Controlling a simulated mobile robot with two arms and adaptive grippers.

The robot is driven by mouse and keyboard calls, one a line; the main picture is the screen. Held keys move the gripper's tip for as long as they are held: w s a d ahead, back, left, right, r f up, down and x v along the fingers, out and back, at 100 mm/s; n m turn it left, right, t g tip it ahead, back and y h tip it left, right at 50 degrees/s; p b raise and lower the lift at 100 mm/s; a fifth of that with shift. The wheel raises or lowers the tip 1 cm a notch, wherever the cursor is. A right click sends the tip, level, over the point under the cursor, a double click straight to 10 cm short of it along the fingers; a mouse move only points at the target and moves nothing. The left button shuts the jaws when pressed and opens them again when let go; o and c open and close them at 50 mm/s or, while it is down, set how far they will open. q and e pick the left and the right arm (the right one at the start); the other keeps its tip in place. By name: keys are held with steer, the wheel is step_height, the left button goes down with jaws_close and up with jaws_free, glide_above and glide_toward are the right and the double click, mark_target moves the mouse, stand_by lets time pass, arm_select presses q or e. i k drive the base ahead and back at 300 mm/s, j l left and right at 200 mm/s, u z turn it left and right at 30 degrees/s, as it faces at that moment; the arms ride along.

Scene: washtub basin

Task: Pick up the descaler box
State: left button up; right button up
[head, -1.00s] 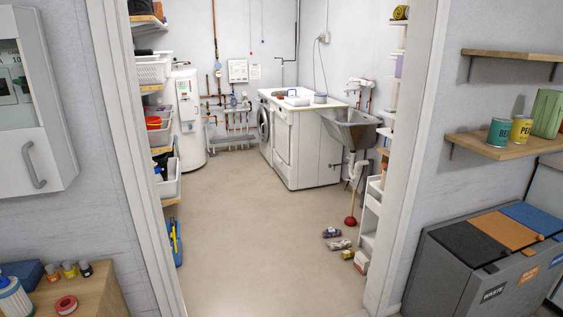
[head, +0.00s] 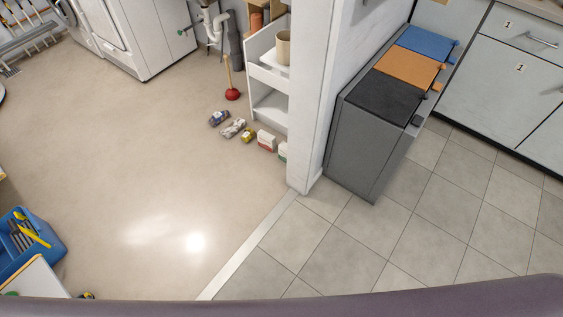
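No label that reads as descaler can be made out. A small white and red box (head: 266,140) stands on the floor by the foot of the white shelf unit. A white and green box (head: 283,151) stands to its right, partly hidden by the door frame. Either could be the descaler box; I cannot tell which. Neither of my grippers is in view.
Grey and yellow small items (head: 234,128) lie left of the boxes. A red plunger (head: 232,94) stands behind them. The white shelf unit (head: 268,108) and door frame (head: 305,150) flank the boxes. A grey waste bin unit (head: 368,140) stands right. The beige floor (head: 130,150) is largely clear.

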mark_target(283, 147)
steer(key=i+j+z, duration=0.35)
steer(key=j, duration=0.15)
steer(key=j+z, duration=0.15)
steer(key=z, duration=0.2)
steer(key=i+j+z, duration=0.1)
steer(key=z, duration=0.25)
steer(key=j+z, duration=0.35)
steer(key=i+l, duration=0.05)
steer(key=l, duration=0.05)
